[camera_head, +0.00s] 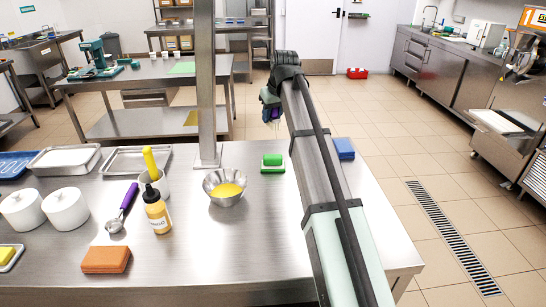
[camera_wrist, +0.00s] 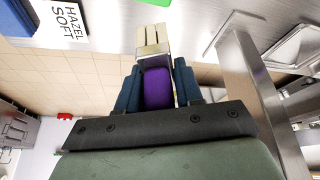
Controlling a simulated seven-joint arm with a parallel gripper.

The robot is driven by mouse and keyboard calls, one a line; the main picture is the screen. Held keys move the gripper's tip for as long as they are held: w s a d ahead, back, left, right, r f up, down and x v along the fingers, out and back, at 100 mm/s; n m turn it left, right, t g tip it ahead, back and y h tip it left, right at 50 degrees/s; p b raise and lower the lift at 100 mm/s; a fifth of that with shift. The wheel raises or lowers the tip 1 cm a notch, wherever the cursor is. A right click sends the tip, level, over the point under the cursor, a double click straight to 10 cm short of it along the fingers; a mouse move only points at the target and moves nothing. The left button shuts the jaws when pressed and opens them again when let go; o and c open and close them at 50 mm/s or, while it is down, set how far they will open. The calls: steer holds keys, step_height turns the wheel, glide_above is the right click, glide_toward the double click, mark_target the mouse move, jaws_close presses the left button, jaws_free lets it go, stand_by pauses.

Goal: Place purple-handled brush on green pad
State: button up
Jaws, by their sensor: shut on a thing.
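My gripper (camera_head: 269,98) is beyond the far edge of the near steel table, at the end of my outstretched arm. In the wrist view its blue fingers (camera_wrist: 157,82) are shut on the purple handle (camera_wrist: 157,92) of the brush, whose pale bristle end (camera_wrist: 152,40) points away. A bit of purple (camera_head: 274,114) shows below the gripper in the head view. A flat green pad (camera_head: 183,67) lies on the back table.
A steel post (camera_head: 206,90) rises from the near table, left of my gripper. A bowl of yellow liquid (camera_head: 226,187), a yellow bottle (camera_head: 157,212), a purple-handled scoop (camera_head: 124,208) and a blue block (camera_head: 344,149) are on that table. A green machine (camera_head: 95,60) stands on the back table.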

mark_target(277, 126)
steer(key=shift+f, duration=5.6)
steer(key=shift+f, duration=0.15)
steer(key=o, duration=1)
steer(key=shift+o, duration=0.2)
steer(key=v, duration=1.2)
